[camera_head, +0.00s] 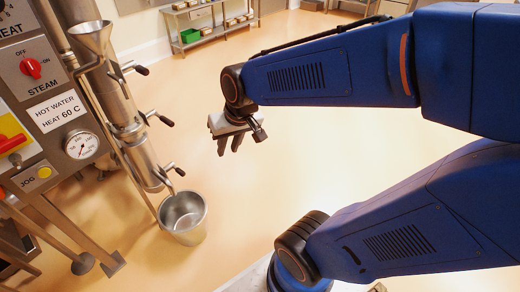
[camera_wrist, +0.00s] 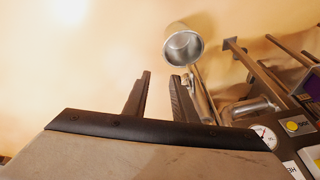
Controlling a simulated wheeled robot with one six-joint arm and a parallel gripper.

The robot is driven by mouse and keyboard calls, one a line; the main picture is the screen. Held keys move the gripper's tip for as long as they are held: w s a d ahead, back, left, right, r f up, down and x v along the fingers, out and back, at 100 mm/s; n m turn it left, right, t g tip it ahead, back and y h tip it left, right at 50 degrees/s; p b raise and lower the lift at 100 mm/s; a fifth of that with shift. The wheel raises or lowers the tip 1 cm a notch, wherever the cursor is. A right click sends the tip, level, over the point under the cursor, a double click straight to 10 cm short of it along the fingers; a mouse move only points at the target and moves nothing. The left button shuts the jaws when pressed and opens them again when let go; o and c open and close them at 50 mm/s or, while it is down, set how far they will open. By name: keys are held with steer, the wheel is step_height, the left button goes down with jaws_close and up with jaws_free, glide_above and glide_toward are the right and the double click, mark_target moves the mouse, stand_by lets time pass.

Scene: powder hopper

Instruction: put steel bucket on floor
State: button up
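The steel bucket (camera_head: 186,228) is at lower left in the head view, open end up and empty as far as I can see. It is below a small outlet of the steel pipework; I cannot tell whether it hangs or rests on something. It also shows at top centre in the wrist view (camera_wrist: 183,62). My gripper (camera_head: 229,148) is open and empty, up and to the right of the bucket and apart from it. In the wrist view its two fingers (camera_wrist: 160,78) point toward the floor, with the bucket beyond them. The bare floor (camera_head: 310,175) is tan.
A machine panel (camera_head: 50,100) with a red knob, gauge and buttons stands at left. A vertical steel pipe (camera_head: 125,115) with several black-handled valves stands beside the bucket. A shelf rack (camera_head: 210,25) is at the back. The floor right of the bucket is clear.

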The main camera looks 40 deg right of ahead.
steer(key=s+d+r, duration=0.1)
steer(key=s+r, duration=0.1)
steer(key=s, duration=0.3)
steer(key=s+d+r+n+t, duration=0.1)
steer(key=s+d+r, duration=0.1)
steer(key=s, duration=0.3)
steer(key=shift+s+d+r+h, duration=0.25)
steer(key=shift+s+r+h, duration=0.15)
steer(key=shift+r, duration=0.3)
steer(key=shift+w, duration=0.1)
